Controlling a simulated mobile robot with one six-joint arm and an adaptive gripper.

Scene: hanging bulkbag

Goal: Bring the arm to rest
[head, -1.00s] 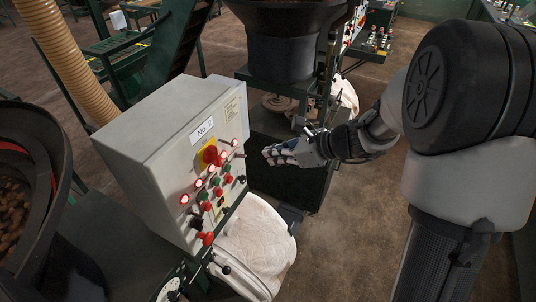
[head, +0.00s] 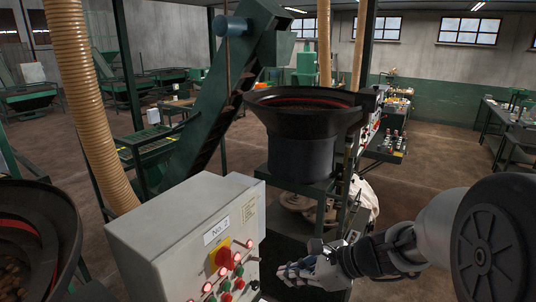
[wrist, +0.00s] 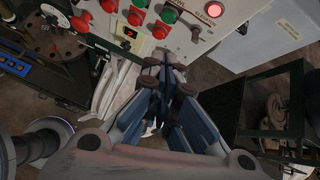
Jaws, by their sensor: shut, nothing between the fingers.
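My gripper (head: 296,272) is at the lower middle of the head view, to the right of the grey control box marked No. 2 (head: 165,232). In the wrist view my gripper (wrist: 172,62) points toward the box's panel (wrist: 205,12), with its blue-grey fingers together and nothing between them. The panel carries red and green buttons and lit lamps. From these views I cannot tell the exact gap between the fingertips and the panel. My arm comes in from the right edge of the head view.
A black hopper (head: 308,115) on a green stand rises behind my gripper. A green conveyor (head: 205,125) slants up behind the box. A pale hose (head: 82,105) and another dark bowl (head: 35,240) are at left. Brown floor (head: 425,165) is open to the right.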

